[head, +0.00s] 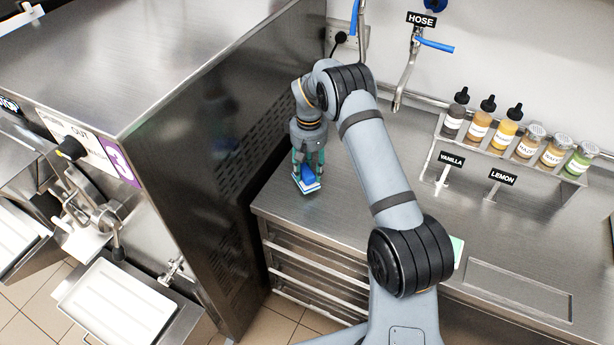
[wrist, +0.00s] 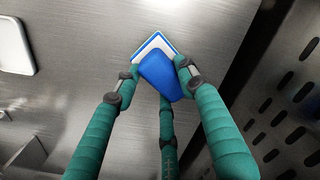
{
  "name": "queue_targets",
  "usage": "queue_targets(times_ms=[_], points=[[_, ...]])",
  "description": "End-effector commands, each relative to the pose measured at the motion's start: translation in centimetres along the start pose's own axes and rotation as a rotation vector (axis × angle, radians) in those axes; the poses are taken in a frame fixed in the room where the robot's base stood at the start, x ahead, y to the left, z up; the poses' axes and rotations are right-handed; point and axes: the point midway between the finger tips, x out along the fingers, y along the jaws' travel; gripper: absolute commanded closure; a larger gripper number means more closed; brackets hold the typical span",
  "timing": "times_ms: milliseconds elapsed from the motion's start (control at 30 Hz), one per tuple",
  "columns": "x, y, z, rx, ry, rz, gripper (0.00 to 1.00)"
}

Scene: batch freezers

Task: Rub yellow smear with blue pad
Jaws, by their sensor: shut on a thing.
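A blue pad (head: 307,180) with a white layer along its edge is held in my gripper (head: 308,165) at the left end of the steel counter, beside the freezer's side wall. In the wrist view, the teal fingers of my gripper (wrist: 155,78) are shut on the blue pad (wrist: 163,72). The pad is at or just above the counter top; I cannot tell whether it touches. No yellow smear shows in either view; the counter under the pad is hidden.
The freezer (head: 215,120) stands close on the left. A bottle rack (head: 470,140) with several bottles, the VANILLA (head: 451,159) and LEMON (head: 502,177) signs and a hose (head: 407,70) are at the back. The counter (head: 400,135) between is mostly clear.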

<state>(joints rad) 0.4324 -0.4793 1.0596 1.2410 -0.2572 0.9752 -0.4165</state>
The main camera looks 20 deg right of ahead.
Motion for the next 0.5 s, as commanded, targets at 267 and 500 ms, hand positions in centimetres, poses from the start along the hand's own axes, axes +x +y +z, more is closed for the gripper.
queue_targets(times_ms=[267,500], points=[[-2.6,-0.1,0.1,0.000,-0.005,-0.001,0.84],[-4.7,-0.2,0.1,0.000,-0.005,-0.001,0.84]])
